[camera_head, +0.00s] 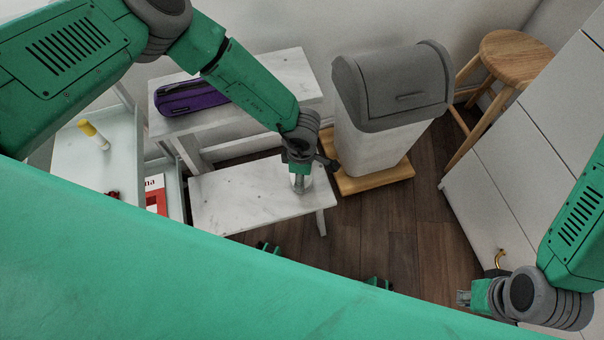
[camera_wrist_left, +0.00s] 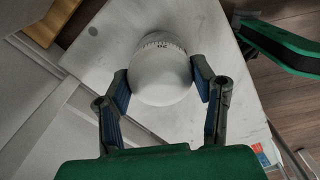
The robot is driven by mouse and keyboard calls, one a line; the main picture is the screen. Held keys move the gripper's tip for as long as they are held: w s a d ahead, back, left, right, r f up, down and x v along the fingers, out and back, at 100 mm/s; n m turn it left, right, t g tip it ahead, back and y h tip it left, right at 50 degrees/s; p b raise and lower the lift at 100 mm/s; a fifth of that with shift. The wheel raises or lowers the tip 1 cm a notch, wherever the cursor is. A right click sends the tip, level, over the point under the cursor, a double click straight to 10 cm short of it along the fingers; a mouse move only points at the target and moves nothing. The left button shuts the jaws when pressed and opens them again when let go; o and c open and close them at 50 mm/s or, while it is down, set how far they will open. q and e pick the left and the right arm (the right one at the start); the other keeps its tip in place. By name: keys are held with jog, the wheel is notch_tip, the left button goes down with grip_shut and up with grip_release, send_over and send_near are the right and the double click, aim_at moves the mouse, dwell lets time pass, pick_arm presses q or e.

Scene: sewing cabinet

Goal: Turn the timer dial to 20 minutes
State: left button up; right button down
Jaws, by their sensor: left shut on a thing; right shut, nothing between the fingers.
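The timer (camera_wrist_left: 160,72) is a white rounded body with a ring of dark marks near its far edge in the left wrist view. It stands on the lower white bench (camera_head: 245,205). My left gripper (camera_wrist_left: 160,88) is shut on the timer, one finger on each side. In the head view the left gripper (camera_head: 301,172) points down over the timer (camera_head: 301,184), hiding most of it. My right gripper (camera_head: 464,298) is shut and empty at the lower right, far from the timer.
A purple case (camera_head: 192,97) lies on the upper shelf (camera_head: 285,75). A grey-lidded bin (camera_head: 375,150) stands just right of the bench, close to my left gripper. A wooden stool (camera_head: 515,55) is at the back right. White drawers (camera_head: 530,150) stand near my right arm.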

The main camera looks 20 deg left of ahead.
pick_arm(q)
jog(key=m, duration=0.3)
jog(key=shift+w+a, duration=0.1)
jog(key=shift+s+f, duration=0.1)
jog(key=shift+s, duration=0.1)
dwell(1.0)
jog(key=o, duration=1.2)
jog(key=shift+c, duration=0.2)
jog(key=shift+w, duration=0.1)
jog(key=shift+r, duration=0.25)
notch_tip(320, 180, up, 12)
jog(key=shift+f, duration=0.25)
